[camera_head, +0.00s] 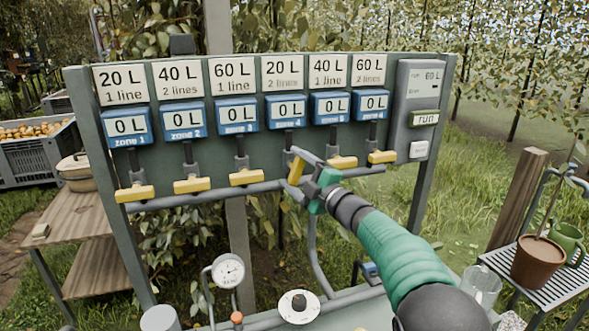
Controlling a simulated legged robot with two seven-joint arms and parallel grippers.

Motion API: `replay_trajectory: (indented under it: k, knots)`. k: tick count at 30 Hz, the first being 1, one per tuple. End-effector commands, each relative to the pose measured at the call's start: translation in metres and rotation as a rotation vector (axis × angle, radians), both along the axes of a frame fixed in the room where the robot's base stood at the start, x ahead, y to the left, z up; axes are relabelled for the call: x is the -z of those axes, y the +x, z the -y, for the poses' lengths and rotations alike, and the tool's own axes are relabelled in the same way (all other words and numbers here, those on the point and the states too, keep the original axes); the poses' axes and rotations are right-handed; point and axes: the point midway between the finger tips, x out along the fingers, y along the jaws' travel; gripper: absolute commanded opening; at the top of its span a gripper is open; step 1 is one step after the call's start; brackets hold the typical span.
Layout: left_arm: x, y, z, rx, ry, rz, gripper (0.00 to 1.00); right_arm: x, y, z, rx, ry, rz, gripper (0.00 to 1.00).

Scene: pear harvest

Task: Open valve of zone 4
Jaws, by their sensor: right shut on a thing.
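The zone 4 meter (287,112) on the valve panel reads 0 L, under a card marked 20 L, 2 lines. Below it, the zone 4 valve's yellow handle (296,166) stands steep, close to upright, partly hidden by my gripper. My right gripper (301,170) is shut on this handle, its arm coming up from the lower right. The yellow handles of zone 1 (135,193), zone 2 (192,185), zone 3 (246,177), zone 5 (342,162) and zone 6 (382,157) lie roughly level. My left gripper is not in view.
A control box with a run button (425,118) is at the panel's right. A pressure gauge (228,271) and a dial (299,306) stand below. A plant pot (538,262) and a glass jug (481,286) are at the right. A wooden bench (75,225) is at the left.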

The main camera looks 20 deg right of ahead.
Motion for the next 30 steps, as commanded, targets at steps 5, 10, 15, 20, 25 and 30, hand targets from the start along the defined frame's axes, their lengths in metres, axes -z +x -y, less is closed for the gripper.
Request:
replay_trajectory:
  k: [5,10,15,20,25,30]
  knots:
    - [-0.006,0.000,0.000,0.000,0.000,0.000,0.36,0.003,0.000,-0.001,-0.001,-0.144,-0.001,0.34]
    - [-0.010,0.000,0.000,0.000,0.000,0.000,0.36,0.005,0.000,-0.002,-0.003,-0.252,0.003,0.34]
    - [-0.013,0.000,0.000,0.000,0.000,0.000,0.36,0.006,0.000,-0.002,-0.002,-0.323,0.003,0.34]
    - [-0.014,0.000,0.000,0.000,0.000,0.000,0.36,0.008,0.000,-0.002,-0.004,-0.358,0.004,0.34]
    - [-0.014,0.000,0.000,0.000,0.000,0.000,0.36,0.009,0.000,-0.002,-0.004,-0.371,0.004,0.34]
    - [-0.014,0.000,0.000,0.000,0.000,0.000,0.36,0.010,0.000,-0.002,-0.005,-0.372,0.003,0.34]
